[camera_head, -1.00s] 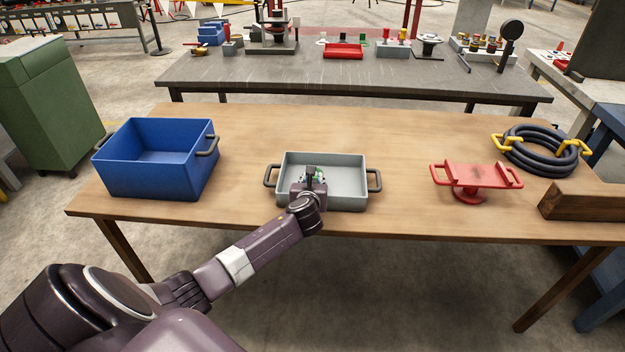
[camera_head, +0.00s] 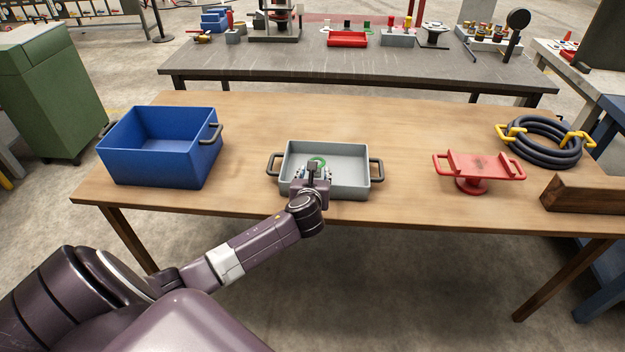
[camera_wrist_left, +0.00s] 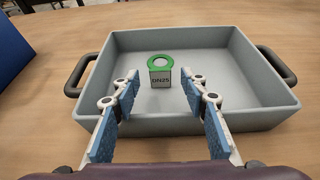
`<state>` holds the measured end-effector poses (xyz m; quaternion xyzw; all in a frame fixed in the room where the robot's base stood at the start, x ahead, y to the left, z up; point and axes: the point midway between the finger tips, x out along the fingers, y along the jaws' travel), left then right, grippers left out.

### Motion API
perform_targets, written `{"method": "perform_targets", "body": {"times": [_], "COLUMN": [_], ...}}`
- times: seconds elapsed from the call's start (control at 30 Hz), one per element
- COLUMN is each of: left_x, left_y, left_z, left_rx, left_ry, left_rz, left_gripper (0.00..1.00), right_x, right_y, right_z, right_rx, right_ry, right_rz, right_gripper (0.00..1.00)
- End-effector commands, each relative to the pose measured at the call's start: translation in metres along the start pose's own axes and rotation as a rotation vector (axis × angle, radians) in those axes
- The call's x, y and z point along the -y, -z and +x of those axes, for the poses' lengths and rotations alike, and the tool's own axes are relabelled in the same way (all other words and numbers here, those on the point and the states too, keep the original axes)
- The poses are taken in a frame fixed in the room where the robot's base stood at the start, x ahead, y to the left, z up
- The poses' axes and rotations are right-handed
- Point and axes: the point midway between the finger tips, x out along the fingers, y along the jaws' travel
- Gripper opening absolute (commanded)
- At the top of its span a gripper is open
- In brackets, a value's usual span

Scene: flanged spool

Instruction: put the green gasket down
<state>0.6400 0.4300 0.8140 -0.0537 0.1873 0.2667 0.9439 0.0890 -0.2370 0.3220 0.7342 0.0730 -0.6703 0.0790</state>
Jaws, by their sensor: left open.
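The green gasket (camera_wrist_left: 160,61) is a ring at the top of a small grey block marked DN25 (camera_wrist_left: 161,79), inside the grey tray (camera_wrist_left: 206,119). In the head view the gasket (camera_head: 318,160) shows just past my left gripper (camera_head: 315,172), partly hidden by it. In the left wrist view my left gripper (camera_wrist_left: 160,91) is open, its blue-padded fingers apart on the near side of the block, with nothing between the fingertips. The grey tray (camera_head: 353,191) also shows in the head view, in the middle of the wooden table. My right gripper is not in view.
A blue bin (camera_head: 150,165) stands left of the tray. A red stand (camera_head: 480,168) is to the right, with a coiled black hose (camera_head: 540,150) and a wooden beam (camera_head: 585,194) beyond it. The table (camera_head: 405,140) is clear between tray and stand.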

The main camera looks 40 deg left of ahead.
Motion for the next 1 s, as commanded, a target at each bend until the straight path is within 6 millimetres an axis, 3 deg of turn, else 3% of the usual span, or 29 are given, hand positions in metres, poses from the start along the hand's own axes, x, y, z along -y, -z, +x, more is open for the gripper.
{"method": "perform_targets", "body": {"times": [0.2,0.4,1.0], "left_x": [0.000,0.000,0.000], "left_y": [0.000,0.000,0.000], "left_z": [-0.040,-0.063,-0.069], "left_rx": [0.000,-0.001,0.000], "left_ry": [0.002,0.000,0.000], "left_rz": [0.002,0.002,0.000], "left_gripper": [0.40,0.40,0.40], "right_x": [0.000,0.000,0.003], "right_y": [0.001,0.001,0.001], "right_z": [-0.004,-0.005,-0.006], "right_rx": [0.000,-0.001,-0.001], "right_ry": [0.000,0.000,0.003], "right_rz": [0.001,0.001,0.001], "right_gripper": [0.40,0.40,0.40]}}
